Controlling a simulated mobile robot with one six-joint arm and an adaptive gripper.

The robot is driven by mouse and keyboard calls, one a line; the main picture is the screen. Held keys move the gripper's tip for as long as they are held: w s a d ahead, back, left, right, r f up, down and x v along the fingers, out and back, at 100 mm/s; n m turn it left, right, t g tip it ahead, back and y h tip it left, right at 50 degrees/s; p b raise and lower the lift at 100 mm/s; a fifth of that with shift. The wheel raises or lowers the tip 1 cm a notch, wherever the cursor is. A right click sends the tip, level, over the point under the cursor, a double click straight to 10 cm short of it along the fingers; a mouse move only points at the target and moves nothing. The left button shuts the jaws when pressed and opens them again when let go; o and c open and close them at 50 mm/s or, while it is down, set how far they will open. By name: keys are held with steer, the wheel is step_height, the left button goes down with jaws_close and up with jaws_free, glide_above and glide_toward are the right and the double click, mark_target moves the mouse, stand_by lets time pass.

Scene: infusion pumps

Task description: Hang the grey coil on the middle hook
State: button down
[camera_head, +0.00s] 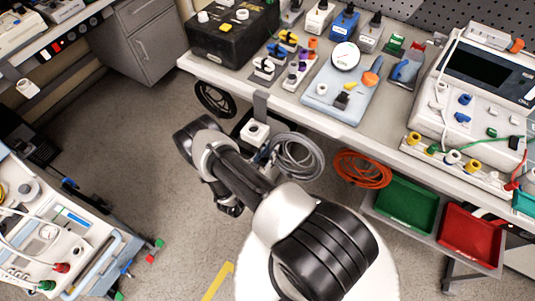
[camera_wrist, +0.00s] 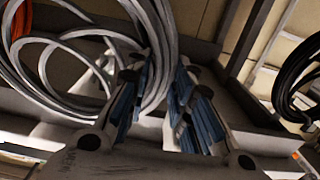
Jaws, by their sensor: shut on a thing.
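The grey coil (camera_head: 298,158) is a bundle of grey cable loops below the front edge of the bench. My gripper (camera_head: 263,154) is at its left side, shut on the loops. In the wrist view, the grey coil (camera_wrist: 45,65) fills the upper left, and some strands run down between the blue-padded fingers of my gripper (camera_wrist: 160,75). A black coil (camera_head: 215,99) hangs under the bench to the left, and an orange coil (camera_head: 362,169) hangs to the right. I cannot make out the middle hook, or whether the grey coil touches it.
The bench (camera_head: 330,126) carries pumps and small parts above the coils. A green bin (camera_head: 405,205) and a red bin (camera_head: 470,238) sit low on the right. A cart (camera_head: 60,235) with equipment stands at left. The floor (camera_head: 150,170) between is open.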

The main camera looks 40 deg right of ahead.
steer(key=f+x, duration=0.1)
steer(key=x, duration=0.7)
steer(key=shift+f+b, duration=0.2)
steer(key=shift+b, duration=0.2)
stand_by(0.5)
stand_by(0.5)
